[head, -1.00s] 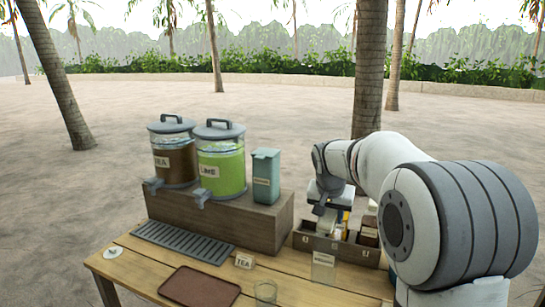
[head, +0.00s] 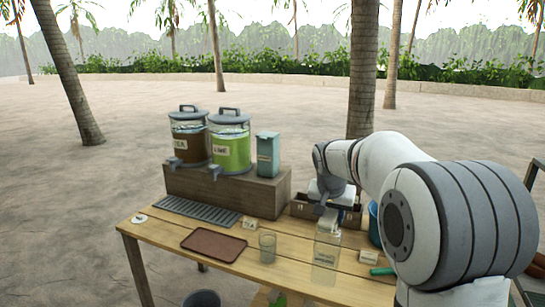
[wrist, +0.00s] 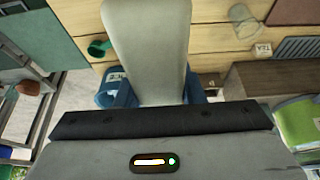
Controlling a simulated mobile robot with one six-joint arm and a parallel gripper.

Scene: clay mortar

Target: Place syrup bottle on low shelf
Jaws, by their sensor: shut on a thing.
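My gripper (head: 328,205) is shut on the syrup bottle (head: 327,262), a clear, pale bottle with a small label. The bottle hangs upright below the fingers, over the right part of the wooden table; its height above the boards is hard to tell. In the wrist view a large pale shape (wrist: 150,45), probably the held bottle, fills the middle and hides what lies behind it. The low shelf cannot be made out for certain. A dark frame (head: 537,180) shows at the right edge, and metal racking (wrist: 40,115) shows at the left of the wrist view.
A wooden caddy (head: 300,208) is behind my gripper. A glass (head: 267,246), a brown tray (head: 213,245) and drink dispensers (head: 230,145) are to the left.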

